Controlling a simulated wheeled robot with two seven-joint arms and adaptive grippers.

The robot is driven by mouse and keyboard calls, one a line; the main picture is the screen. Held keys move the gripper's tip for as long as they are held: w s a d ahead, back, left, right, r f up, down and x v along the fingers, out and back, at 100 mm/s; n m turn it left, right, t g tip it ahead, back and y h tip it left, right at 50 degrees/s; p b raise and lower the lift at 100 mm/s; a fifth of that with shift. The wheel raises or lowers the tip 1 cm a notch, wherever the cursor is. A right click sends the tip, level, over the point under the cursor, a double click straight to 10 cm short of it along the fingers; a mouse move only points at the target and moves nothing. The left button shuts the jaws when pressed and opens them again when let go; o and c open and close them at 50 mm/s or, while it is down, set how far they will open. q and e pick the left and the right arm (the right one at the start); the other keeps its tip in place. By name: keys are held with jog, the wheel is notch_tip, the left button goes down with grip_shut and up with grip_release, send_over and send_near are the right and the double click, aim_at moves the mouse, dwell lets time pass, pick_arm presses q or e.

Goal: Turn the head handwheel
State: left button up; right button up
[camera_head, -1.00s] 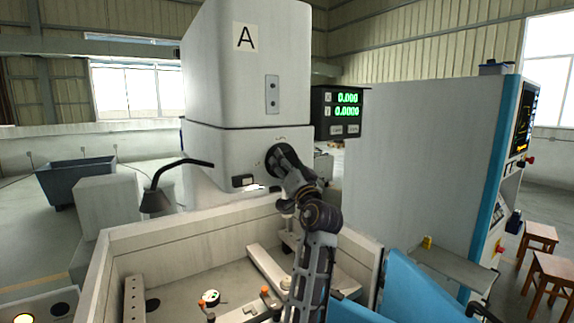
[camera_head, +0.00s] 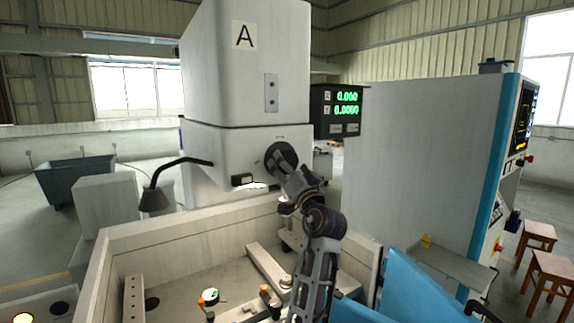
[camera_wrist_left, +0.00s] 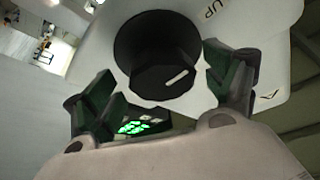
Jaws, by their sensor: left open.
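The head handwheel (camera_head: 280,155) is a dark round disc on the front of the white machine head marked A (camera_head: 215,150). In the left wrist view it is a black disc with a faceted knob (camera_wrist_left: 163,75) bearing a white line, below the letters UP. My left gripper (camera_head: 291,174) is just below and right of the wheel's centre in the head view and hides part of it. In the wrist view its two green-padded fingers (camera_wrist_left: 160,82) are spread apart, one on each side of the knob, with visible gaps. My right gripper is not in view.
A readout box (camera_head: 338,111) with green digits hangs right of the head. A black bent lamp (camera_head: 156,196) stands left. The pale tank (camera_head: 120,243) lies below, holding a rail and small fixtures. A blue panel (camera_head: 415,290) is at lower right, near the control cabinet (camera_head: 420,160).

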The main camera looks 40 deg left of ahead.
pick_arm(q)
jog(key=shift+v, duration=2.85)
